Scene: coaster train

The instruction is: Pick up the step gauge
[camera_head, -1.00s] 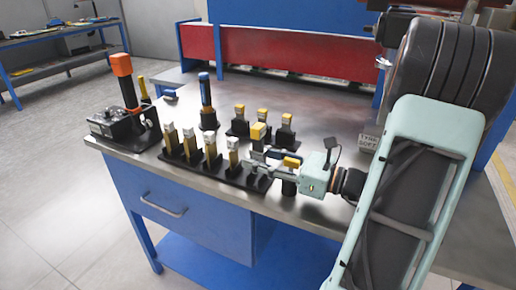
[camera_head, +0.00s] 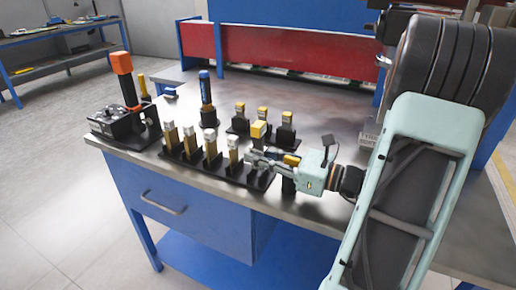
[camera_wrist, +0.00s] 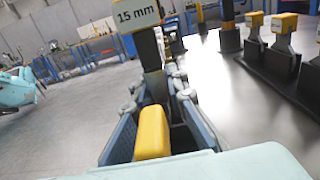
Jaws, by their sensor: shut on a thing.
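The step gauge, a dark post with a yellow-edged head (camera_head: 259,130), stands upright at the right end of the front row on the table. In the wrist view its head (camera_wrist: 136,13) reads "15 mm". My gripper (camera_head: 256,157) reaches it from the right, with its fingers low on the post. In the wrist view the gripper (camera_wrist: 160,88) is shut on the post below the label. The post's foot is hidden by the fingers.
Several wooden-coloured blocks (camera_head: 190,139) stand in black holders just left of my gripper. Several yellow-capped posts (camera_head: 285,118) stand behind. A blue-topped post (camera_head: 205,90) and an orange-handled device (camera_head: 123,65) stand further left.

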